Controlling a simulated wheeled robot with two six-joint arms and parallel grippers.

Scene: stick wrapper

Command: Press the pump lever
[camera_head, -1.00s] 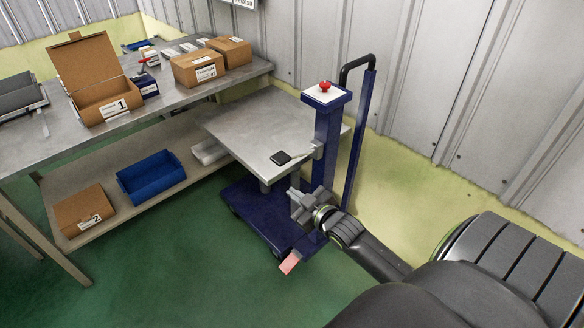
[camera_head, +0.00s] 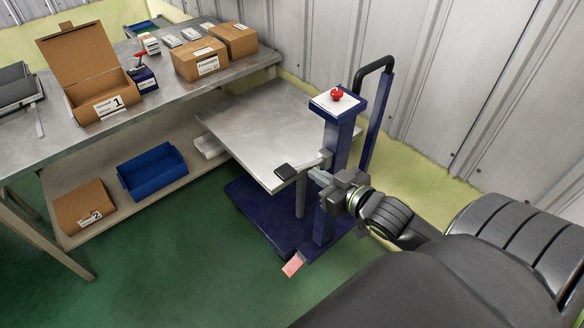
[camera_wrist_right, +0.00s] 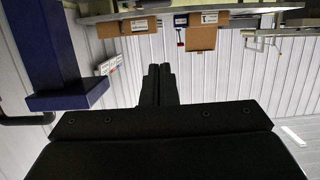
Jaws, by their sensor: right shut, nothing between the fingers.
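The blue lift cart has a column (camera_head: 331,185) and a grey platform (camera_head: 265,120). A lever with a black pad (camera_head: 285,172) on a thin grey rod runs from the column across the platform's near edge; I take it as the pump lever. A pink pedal (camera_head: 292,266) sits low at the cart's base. My right gripper (camera_head: 314,174) is shut and empty, just right of the black pad and close to the rod and column. I cannot tell whether it touches them. In the right wrist view its shut fingers (camera_wrist_right: 157,75) point ahead. My left gripper is out of view.
A red knob (camera_head: 337,94) tops the column, with a black handle (camera_head: 375,66) behind. A workbench (camera_head: 150,106) at left bears boxes; its lower shelf holds a blue bin (camera_head: 152,173) and a carton (camera_head: 85,208). Green floor in front is clear.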

